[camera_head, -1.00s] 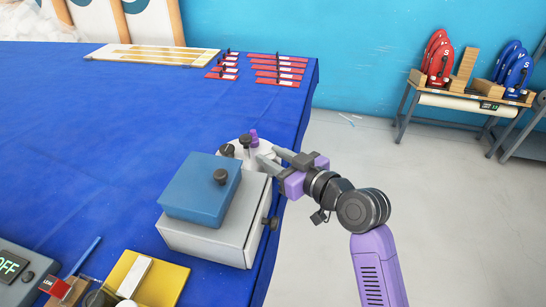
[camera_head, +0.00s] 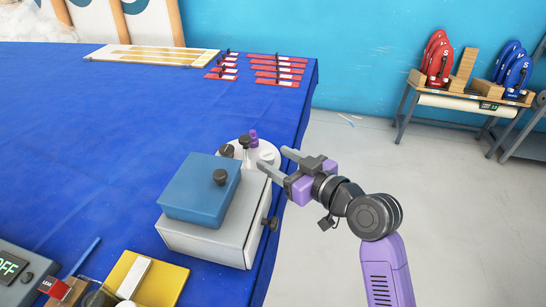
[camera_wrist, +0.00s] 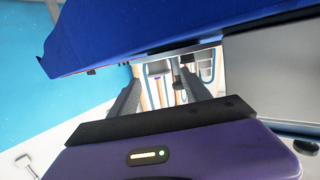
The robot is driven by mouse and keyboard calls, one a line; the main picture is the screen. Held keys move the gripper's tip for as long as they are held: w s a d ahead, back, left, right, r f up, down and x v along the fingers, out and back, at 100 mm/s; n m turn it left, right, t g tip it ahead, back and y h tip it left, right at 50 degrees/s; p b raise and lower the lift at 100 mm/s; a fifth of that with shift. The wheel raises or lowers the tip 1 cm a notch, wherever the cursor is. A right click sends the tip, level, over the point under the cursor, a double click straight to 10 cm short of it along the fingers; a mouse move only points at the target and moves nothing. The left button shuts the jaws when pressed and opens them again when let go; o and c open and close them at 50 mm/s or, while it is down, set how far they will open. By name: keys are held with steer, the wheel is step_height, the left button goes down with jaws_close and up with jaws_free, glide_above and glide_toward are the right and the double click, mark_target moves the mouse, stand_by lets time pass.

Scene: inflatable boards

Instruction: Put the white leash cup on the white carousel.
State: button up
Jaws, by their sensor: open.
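The white carousel (camera_head: 270,150) stands near the right edge of the blue table, partly hidden behind the blue and grey boxes. Small black-topped pieces (camera_head: 245,143) and a purple piece (camera_head: 253,137) show on or beside it. A pale round shape with a dark spot lies on the carousel's right side; I cannot tell whether it is the white leash cup. My gripper (camera_head: 275,161) is open, with its fingertips just right of the carousel and nothing seen between them. In the wrist view the two dark fingers (camera_wrist: 158,82) are spread apart.
A blue box (camera_head: 198,190) with a black knob sits on a grey box (camera_head: 215,243) left of my gripper. Red strips (camera_head: 278,68) lie at the table's far right. Beyond the table's right edge is open floor; a bench (camera_head: 460,100) stands against the wall.

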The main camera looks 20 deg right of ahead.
steer(key=v, duration=1)
steer(key=shift+a, duration=0.1)
steer(key=s+f+m+h, duration=0.5)
steer(key=s+f, duration=0.7)
steer(key=s, duration=0.3)
steer(key=s+a+r, duration=0.1)
steer(key=s, duration=0.7)
steer(key=s+a+r+n, duration=0.1)
steer(key=s+a+r, duration=0.1)
steer(key=s, duration=0.6)
steer(key=shift+s, duration=0.25)
